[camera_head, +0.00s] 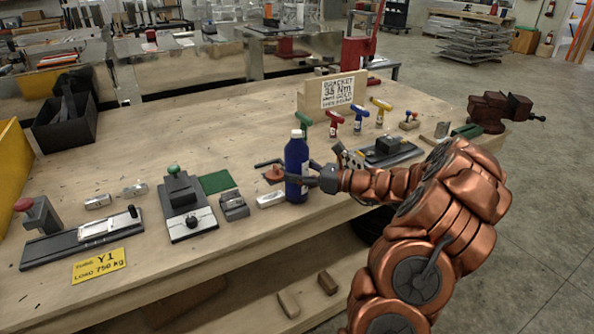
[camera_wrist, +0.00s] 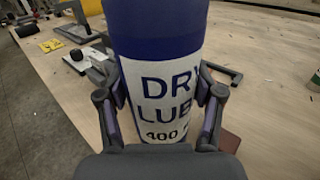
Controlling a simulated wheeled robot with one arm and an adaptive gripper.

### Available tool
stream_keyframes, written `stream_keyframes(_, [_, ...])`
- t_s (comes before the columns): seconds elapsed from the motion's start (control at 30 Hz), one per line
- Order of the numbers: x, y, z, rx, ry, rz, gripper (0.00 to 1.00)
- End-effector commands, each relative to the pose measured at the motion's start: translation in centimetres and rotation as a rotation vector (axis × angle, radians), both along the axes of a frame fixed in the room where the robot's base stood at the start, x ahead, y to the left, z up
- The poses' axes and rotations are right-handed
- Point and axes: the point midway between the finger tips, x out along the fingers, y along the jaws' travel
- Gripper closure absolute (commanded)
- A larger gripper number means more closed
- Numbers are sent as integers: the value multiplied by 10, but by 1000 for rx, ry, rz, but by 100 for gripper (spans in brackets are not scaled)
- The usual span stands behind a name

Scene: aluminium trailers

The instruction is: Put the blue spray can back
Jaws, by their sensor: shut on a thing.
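The blue spray can (camera_head: 297,166) with a white cap stands upright over the front part of the wooden workbench (camera_head: 250,112). My gripper (camera_head: 300,180) is shut around it from the right. In the wrist view the can (camera_wrist: 160,70) fills the middle, with a white label reading "DRY LUBE 400", and the fingers of my gripper (camera_wrist: 160,112) press on both its sides. Whether the can's base touches the bench cannot be told.
Left of the can lie metal blocks and a clamp fixture with a green knob (camera_head: 173,169). Behind are several coloured-handled tools (camera_head: 359,110) and a "BRACKET 35 Nm" sign (camera_head: 338,91). A red-brown vise (camera_head: 500,108) sits at the right corner. The bench's middle-left is clear.

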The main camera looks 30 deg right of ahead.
Motion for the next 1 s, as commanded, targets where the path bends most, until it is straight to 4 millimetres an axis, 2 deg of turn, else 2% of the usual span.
stream_keyframes(0.13, [0,0,-3,1,-1,0,93])
stream_keyframes(0.17, [0,0,-3,0,0,0,32])
stream_keyframes(0.37, [0,0,-3,0,0,0,11])
stream_keyframes(0.4, [0,0,-3,0,0,0,9])
stream_keyframes(0.8, [0,0,1,-1,1,0,9])
stream_keyframes(1.0, [-24,-19,-1,-1,-1,-5,9])
